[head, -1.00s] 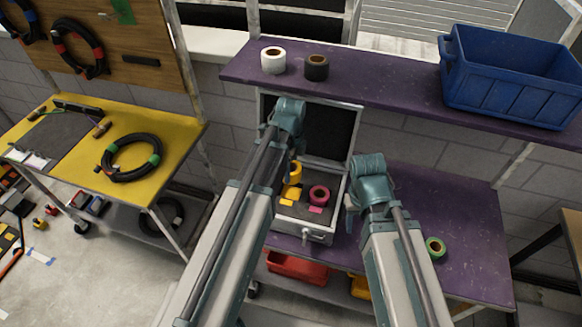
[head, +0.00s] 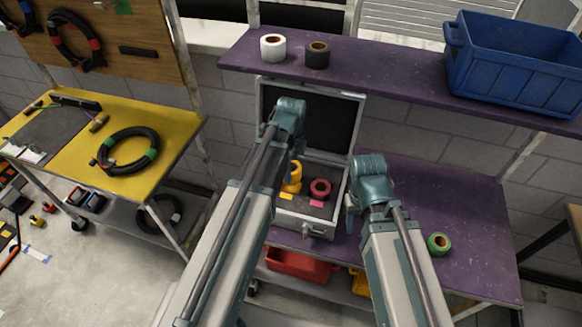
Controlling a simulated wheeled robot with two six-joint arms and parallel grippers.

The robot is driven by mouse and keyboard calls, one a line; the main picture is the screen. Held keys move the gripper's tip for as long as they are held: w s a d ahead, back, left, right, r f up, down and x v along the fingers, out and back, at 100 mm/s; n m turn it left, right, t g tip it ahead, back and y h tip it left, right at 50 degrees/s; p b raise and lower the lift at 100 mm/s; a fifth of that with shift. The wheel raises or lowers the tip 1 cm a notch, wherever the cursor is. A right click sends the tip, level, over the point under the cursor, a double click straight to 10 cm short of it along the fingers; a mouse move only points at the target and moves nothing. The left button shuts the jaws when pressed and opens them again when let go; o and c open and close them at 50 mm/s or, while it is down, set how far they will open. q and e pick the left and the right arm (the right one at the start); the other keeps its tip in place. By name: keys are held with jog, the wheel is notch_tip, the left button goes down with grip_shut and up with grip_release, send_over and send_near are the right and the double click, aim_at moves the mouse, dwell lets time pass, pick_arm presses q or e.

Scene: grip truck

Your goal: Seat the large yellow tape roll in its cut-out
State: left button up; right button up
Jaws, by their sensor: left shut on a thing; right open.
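The large yellow tape roll (head: 293,185) is at the left inside the open silver case (head: 306,227), partly hidden by my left arm. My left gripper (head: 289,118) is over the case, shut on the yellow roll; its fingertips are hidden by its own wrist. I cannot tell whether the roll is down in its cut-out. A yellow label (head: 287,197) lies on the dark foam in front of it. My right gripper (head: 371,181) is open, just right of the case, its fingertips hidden.
A pink roll (head: 320,190) sits in the case, right of the yellow one. A green roll (head: 438,244) lies on the purple bench (head: 470,215). White (head: 273,47) and black (head: 317,55) rolls and a blue crate (head: 515,66) stand on the shelf above. The bench between case and green roll is partly clear.

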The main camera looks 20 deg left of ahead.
pick_arm(q)
jog(key=shift+f+b, duration=2.05)
jog(key=shift+f, duration=0.15)
jog(key=o, duration=1.4)
jog(key=shift+c, duration=0.2)
jog(key=shift+r, duration=0.15)
notch_tip(320, 180, up, 14)
jog(key=p, duration=1.4)
jog(key=shift+f, duration=0.2)
